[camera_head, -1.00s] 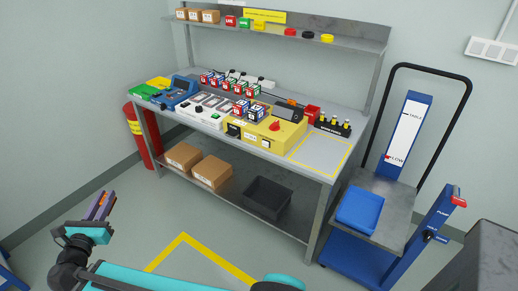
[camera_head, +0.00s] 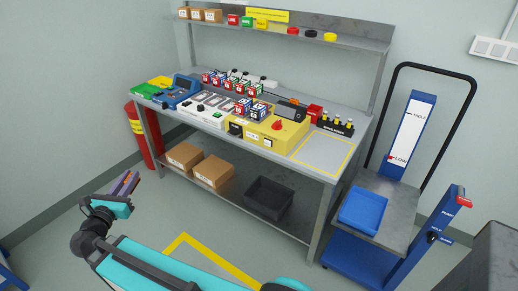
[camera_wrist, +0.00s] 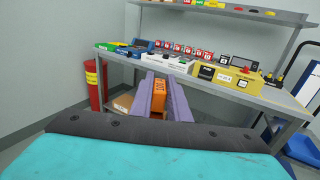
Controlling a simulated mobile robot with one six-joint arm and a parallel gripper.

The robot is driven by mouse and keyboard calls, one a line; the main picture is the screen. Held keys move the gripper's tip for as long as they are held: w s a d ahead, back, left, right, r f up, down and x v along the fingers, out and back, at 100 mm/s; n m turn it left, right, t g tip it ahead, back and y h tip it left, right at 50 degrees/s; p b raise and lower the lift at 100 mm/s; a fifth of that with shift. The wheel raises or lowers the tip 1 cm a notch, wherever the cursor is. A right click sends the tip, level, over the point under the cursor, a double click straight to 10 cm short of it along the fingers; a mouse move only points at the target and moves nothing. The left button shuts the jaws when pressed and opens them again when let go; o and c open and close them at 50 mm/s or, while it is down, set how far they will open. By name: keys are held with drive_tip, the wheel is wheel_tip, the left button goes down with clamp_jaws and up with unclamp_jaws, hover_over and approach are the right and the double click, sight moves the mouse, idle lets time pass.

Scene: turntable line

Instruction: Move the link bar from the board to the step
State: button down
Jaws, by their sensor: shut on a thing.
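My gripper (camera_head: 131,181) is at the lower left of the head view, out in front of the bench and apart from it. In the wrist view its two purple fingers (camera_wrist: 161,88) point toward the bench. They are shut on an orange bar with small holes (camera_wrist: 160,98), which looks like the link bar. The fingers and wrist hide part of it. I cannot tell for sure which thing is the board or the step.
The workbench (camera_head: 316,176) carries blocks, a white panel (camera_head: 192,112) and a yellow control box (camera_head: 275,132). A yellow-outlined area (camera_head: 323,155) at its right end is clear. A blue tray (camera_head: 362,210) sits on a cart at right. A red extinguisher (camera_head: 151,150) stands at left.

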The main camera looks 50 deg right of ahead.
drive_tip(key=s+d+f+m+g+h+b, duration=0.1)
drive_tip(key=s+d+m+g+b, duration=0.15)
drive_tip(key=d, duration=1.05)
drive_tip(key=s+d+m+g+h+b, duration=0.1)
drive_tip(key=s+d+g+b, duration=0.15)
drive_tip(key=d, duration=1.15)
drive_tip(key=s+d+f+m+g+h+b, duration=0.1)
drive_tip(key=s+d+m+g, duration=0.15)
drive_tip(key=d, duration=1.05)
drive_tip(key=s+d+g+b, duration=0.1)
drive_tip(key=s+d, duration=0.3)
drive_tip(key=d, duration=0.2)
drive_tip(key=s+d+m+g+b, duration=0.1)
drive_tip(key=s+d+g, duration=0.1)
drive_tip(key=s+d, duration=0.3)
drive_tip(key=s+d+m+g+b, duration=0.1)
drive_tip(key=s+d, duration=0.4)
drive_tip(key=d, duration=0.2)
drive_tip(key=shift+s+d+r+g+y, duration=0.15)
drive_tip(key=shift+d+r+g+y, duration=0.05)
drive_tip(key=shift+d+g+y, duration=0.1)
drive_tip(key=s+d+m+g+b, duration=0.1)
drive_tip(key=s+d, duration=0.5)
drive_tip(key=s, duration=0.2)
drive_tip(key=s+d+m+g+b, duration=0.1)
drive_tip(key=s+d+g, duration=0.1)
drive_tip(key=s+d, duration=0.4)
drive_tip(key=shift+s+r+y, duration=0.3)
drive_tip(key=shift+s+r, duration=0.05)
drive_tip(key=shift+s, duration=0.85)
